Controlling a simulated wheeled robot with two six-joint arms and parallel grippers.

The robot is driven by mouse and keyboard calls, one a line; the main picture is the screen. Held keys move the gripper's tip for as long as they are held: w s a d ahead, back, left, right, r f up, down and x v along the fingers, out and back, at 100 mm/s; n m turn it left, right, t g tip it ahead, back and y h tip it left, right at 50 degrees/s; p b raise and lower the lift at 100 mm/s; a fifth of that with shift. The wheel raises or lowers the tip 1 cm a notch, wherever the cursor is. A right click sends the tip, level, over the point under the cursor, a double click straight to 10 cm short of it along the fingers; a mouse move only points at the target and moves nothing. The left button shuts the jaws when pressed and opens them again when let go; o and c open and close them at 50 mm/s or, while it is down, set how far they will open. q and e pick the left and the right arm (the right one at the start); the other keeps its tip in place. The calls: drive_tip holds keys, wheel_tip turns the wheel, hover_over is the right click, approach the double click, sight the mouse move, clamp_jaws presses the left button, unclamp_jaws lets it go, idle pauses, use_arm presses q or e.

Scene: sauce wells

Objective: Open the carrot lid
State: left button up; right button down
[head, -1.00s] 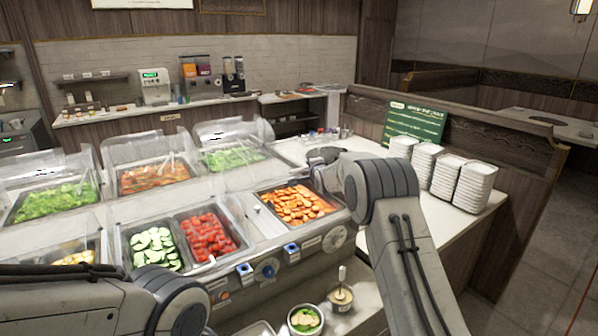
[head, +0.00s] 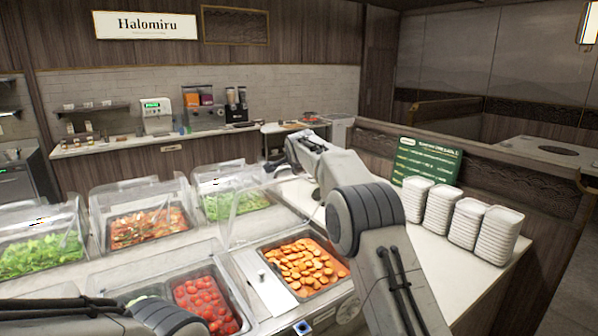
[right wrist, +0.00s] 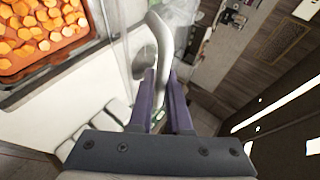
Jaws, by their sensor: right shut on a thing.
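Sliced carrots (head: 303,262) lie in an orange-lined well at the front right of the counter, and its opening is uncovered from above. A clear lid (head: 236,218) stands raised behind and left of the carrots; its edges are faint. My right gripper (head: 284,150) is high above the counter behind the well, with its fingertips hard to make out in the head view. In the right wrist view its purple fingers (right wrist: 158,108) are shut on a curved silver handle (right wrist: 162,48), with the carrots at upper left. My left gripper is out of view; only my left arm shows.
Red tomatoes (head: 205,303) sit in a well left of the carrots. Lidded greens (head: 40,256) and other wells stand in the back row. White dish stacks (head: 440,208) and a green sign (head: 425,162) stand on the right counter, with bare counter before them.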

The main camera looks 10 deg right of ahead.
drive_tip(key=shift+w+a, duration=0.2)
drive_tip(key=shift+a, duration=0.1)
drive_tip(key=shift+d, duration=0.1)
drive_tip(key=c, duration=1.2)
unclamp_jaws()
drive_tip(key=shift+r, duration=0.1)
drive_tip(key=shift+o, duration=0.2)
drive_tip(key=shift+d, duration=0.1)
drive_tip(key=shift+s, duration=0.1)
drive_tip(key=shift+s+b, duration=0.15)
drive_tip(key=shift+b, duration=0.15)
drive_tip(key=b+v, duration=0.6)
drive_tip(key=v, duration=0.4)
